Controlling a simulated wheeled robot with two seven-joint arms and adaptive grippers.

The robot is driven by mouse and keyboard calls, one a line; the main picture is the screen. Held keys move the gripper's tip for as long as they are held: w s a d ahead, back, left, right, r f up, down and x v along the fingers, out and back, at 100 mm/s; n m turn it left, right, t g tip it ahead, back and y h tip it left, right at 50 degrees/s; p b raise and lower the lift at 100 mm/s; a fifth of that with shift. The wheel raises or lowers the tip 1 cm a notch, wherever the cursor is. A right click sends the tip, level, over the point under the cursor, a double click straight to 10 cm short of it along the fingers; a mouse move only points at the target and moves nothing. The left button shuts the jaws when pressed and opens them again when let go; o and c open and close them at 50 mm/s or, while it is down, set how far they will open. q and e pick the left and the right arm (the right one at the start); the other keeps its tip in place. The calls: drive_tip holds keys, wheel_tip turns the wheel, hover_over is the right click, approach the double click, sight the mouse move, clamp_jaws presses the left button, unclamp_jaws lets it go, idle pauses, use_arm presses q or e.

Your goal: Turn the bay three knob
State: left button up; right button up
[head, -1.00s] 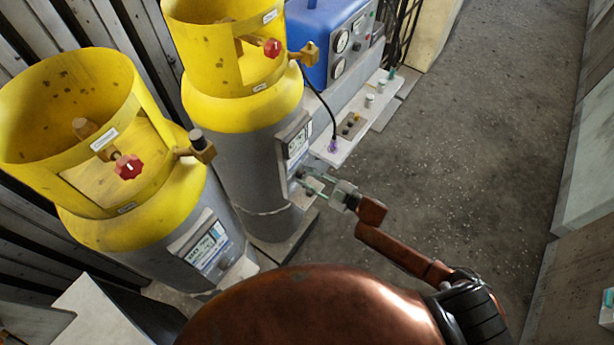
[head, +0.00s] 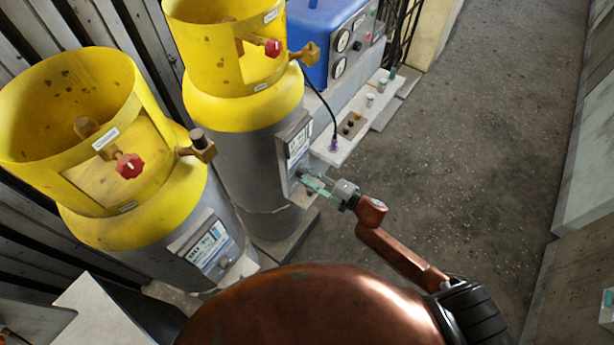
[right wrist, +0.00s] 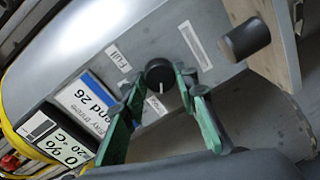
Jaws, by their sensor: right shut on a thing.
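A round black knob (right wrist: 158,70) with a pale pointer line sits on a grey panel in the right wrist view. Labels and a display (right wrist: 62,146) are beside it; one label reads "Full". My right gripper (right wrist: 160,86) has its green fingers on both sides of the knob and is shut on it. In the head view, the right gripper (head: 306,180) reaches the panel (head: 295,145) on the far yellow-topped grey cylinder (head: 242,150); its fingers hide the knob there. My left gripper is not in view.
A nearer cylinder (head: 150,245) has a similar panel with a knob (head: 224,262). Both cylinders have red valve handwheels (head: 129,166). A blue unit with gauges (head: 325,40) stands behind, and a white ledge (head: 340,150) carries small fittings. The floor (head: 480,130) at right is clear.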

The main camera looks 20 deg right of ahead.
idle(0.4)
drive_tip(key=o, duration=1.2)
drive_tip(key=shift+c, duration=0.2)
drive_tip(key=v, duration=1.2)
